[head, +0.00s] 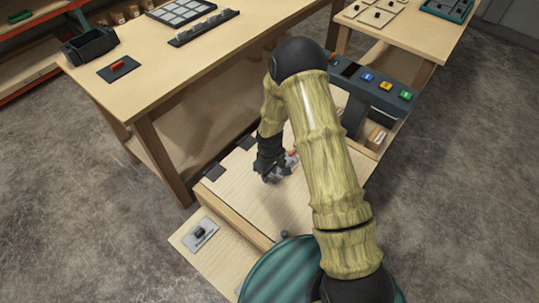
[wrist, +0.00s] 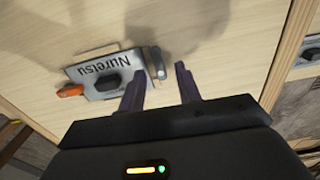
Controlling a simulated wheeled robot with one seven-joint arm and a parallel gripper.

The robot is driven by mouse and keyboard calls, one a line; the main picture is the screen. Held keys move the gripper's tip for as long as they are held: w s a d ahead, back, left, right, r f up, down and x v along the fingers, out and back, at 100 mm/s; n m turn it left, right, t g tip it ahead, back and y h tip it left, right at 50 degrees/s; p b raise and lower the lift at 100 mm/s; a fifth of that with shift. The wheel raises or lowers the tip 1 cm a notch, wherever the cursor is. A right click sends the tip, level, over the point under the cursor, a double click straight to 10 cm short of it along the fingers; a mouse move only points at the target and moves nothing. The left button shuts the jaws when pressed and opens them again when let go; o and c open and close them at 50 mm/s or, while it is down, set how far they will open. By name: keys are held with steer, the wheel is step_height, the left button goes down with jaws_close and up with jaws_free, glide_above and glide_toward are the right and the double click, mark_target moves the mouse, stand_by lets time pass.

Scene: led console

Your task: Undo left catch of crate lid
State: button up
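The crate lid (head: 285,205) is a pale wooden panel, low in front of the workbench in the head view. In the wrist view the pale wood surface (wrist: 210,25) carries a grey metal plate (wrist: 92,70) marked "Nuretsu", with a dark knob and an orange end piece. A small metal fitting (wrist: 157,62) stands at the plate's right end; I cannot tell whether it is the left catch. My gripper (wrist: 160,72) is open, its two dark fingers apart, with the fitting showing between and just beyond the tips. In the head view my gripper (head: 277,174) is low over the lid, its fingertips hard to make out.
Two dark hinge-like pieces (head: 214,170) sit at the lid's far left edge. A board with a knobbed plate (head: 200,232) lies left of the crate. The workbench (head: 150,95) stands behind. A console with coloured buttons (head: 385,86) stands right of my arm. Grey floor is open on both sides.

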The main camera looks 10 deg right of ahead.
mark_target(270, 178)
step_height(270, 178, up, 16)
steer(key=shift+r, duration=0.15)
stand_by(0.3)
stand_by(0.4)
steer(key=s+d+r+m+t+p, duration=0.1)
steer(key=s+d+r+m+p, duration=0.1)
steer(key=s+d+r+m, duration=0.2)
steer(key=s+d+r+m+t+p, duration=0.1)
steer(key=s+d+r+m, duration=0.3)
steer(key=s+r, duration=0.6)
steer(key=shift+s+d+r+m+t+p, duration=0.3)
steer(key=shift+s+d+m+p, duration=0.15)
steer(key=shift+d, duration=0.45)
